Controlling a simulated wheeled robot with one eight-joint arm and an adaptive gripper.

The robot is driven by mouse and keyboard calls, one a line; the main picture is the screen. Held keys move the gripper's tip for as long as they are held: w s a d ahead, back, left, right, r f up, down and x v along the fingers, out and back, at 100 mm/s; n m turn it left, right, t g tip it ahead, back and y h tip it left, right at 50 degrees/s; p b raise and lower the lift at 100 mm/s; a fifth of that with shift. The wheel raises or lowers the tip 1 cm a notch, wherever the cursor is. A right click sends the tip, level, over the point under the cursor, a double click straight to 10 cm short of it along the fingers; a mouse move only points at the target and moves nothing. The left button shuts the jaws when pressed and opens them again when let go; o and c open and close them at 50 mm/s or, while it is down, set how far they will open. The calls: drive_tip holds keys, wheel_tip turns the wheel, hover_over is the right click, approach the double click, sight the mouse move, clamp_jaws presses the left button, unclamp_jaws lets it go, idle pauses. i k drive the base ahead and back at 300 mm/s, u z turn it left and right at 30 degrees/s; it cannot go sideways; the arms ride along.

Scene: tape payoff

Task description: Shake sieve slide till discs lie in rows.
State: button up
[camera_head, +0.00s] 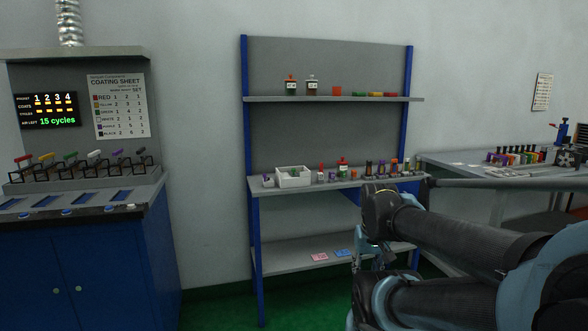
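I cannot make out a sieve slide or loose discs for certain in the head view. My arm reaches in from the right edge, with a dark joint (382,212) in front of the shelf unit's right side. Below that joint, narrow pale blue parts hang down beside another dark joint. I cannot pick out my gripper's fingers there, so its opening and anything in it are unclear. Small pink and blue flat pieces (319,257) lie on the low shelf (290,258); they look like cards or tags.
The shelf unit's middle shelf (335,183) holds a white box (293,177) and several bottles. At left is a blue cabinet (85,255) with coloured levers, a lit display (47,110) and a coating sheet (118,105). A right-hand bench (455,164) carries several coloured items. Green floor shows between.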

sight(298, 170)
drive_tip(key=i, duration=0.95)
